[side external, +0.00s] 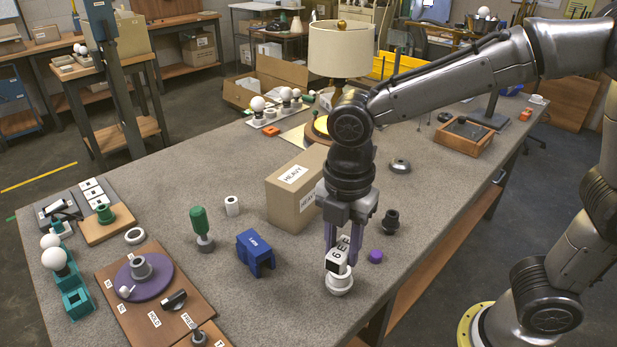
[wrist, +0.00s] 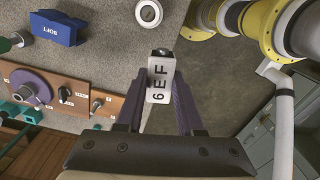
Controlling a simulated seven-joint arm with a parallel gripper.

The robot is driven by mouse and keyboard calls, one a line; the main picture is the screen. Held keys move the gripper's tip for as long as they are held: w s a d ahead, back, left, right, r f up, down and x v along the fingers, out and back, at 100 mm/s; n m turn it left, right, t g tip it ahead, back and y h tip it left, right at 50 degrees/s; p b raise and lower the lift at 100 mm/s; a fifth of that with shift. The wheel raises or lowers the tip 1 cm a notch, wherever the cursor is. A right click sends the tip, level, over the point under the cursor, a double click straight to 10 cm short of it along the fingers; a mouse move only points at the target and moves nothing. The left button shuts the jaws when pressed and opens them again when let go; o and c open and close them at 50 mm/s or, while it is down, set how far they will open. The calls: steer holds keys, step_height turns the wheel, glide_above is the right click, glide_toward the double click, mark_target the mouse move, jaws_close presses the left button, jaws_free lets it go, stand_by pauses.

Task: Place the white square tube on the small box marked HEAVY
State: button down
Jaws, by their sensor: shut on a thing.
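My gripper (side external: 343,248) points down near the table's front right edge, its purple fingers shut on a white square-sided piece (side external: 340,254). I take this piece as the white square tube. It carries black characters like "6EF" and has a dark end; the wrist view shows it between the fingers (wrist: 161,86). In the side view it overlaps a white flanged ring (side external: 339,284); I cannot tell its height above the table. The cardboard box (side external: 282,206) marked HEAVY stands upright behind and left of my gripper, its top clear. Part of its right side is hidden by my arm.
A blue SOFT block (side external: 256,253), a green-handled tool (side external: 201,228) and a small white hollow cylinder (side external: 232,205) stand left of my gripper. A purple cap (side external: 376,256) and dark fitting (side external: 391,222) lie to its right. A shaded lamp (side external: 341,50) stands behind the box.

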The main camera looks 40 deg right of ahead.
steer(key=w+d+r, duration=0.8)
steer(key=w+d, duration=0.1)
steer(key=d, duration=0.1)
steer(key=m, duration=0.2)
glide_above(314, 169)
steer(key=s, duration=0.1)
steer(key=f, duration=0.6)
steer(key=shift+s+f, duration=0.2)
steer(key=shift+w+f, duration=0.5)
steer(key=shift+f, duration=0.1)
steer(key=shift+w+f, duration=0.15)
steer(key=shift+f, duration=1.5)
steer(key=shift+f, duration=0.2)
steer(key=c, duration=0.5)
jaws_free()
steer(key=shift+c, duration=0.2)
steer(key=shift+r, duration=0.15)
